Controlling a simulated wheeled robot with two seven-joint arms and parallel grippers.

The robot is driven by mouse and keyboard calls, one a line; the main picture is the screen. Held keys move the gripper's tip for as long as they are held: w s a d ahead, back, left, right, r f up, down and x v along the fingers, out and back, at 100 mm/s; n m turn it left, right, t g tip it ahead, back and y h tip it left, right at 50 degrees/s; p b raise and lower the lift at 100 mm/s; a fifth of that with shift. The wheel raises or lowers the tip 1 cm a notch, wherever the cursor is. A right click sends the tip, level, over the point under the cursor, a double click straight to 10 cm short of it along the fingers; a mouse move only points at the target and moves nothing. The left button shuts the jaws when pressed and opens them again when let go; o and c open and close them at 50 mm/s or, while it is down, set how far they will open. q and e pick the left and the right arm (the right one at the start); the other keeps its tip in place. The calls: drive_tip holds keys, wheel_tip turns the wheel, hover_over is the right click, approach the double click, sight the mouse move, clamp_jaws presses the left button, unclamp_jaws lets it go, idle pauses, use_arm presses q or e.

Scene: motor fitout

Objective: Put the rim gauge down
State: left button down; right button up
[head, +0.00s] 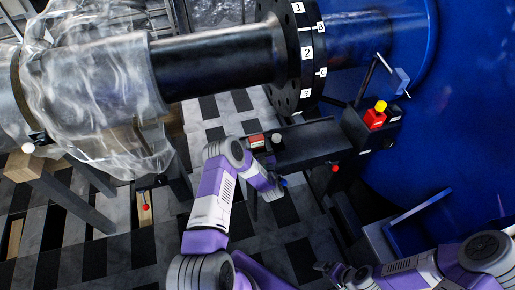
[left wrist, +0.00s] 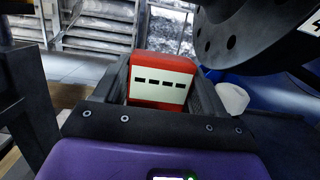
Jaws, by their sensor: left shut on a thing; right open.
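The rim gauge, which I take to be the red block with a white face and several dark slots (left wrist: 160,80), sits between the dark jaws of my left gripper (left wrist: 152,98) in the left wrist view. In the head view the gauge (head: 257,141) shows as a small red and white patch, and my left gripper (head: 262,152) is shut on it, at the left end of a dark shelf (head: 312,140). I cannot tell whether the gauge touches the shelf. My right gripper (head: 328,268) is low at the bottom, open and apart from everything.
A black flange (head: 294,55) with numbered labels hangs above the shelf. A white knob (head: 277,138) stands just right of the gauge. A box with a red and yellow button (head: 375,115) is to the right, before a blue housing (head: 450,120). A plastic-wrapped shaft (head: 100,90) lies left.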

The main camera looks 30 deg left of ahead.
use_arm(q)
drive_tip(key=shift+w+f+b, duration=0.1)
drive_tip(key=shift+f+b, duration=0.25)
drive_tip(key=shift+f, duration=0.85)
drive_tip(key=shift+f, duration=0.1)
drive_tip(key=shift+f, duration=0.1)
drive_tip(key=shift+c, duration=0.4)
unclamp_jaws()
drive_tip(key=shift+f, duration=0.1)
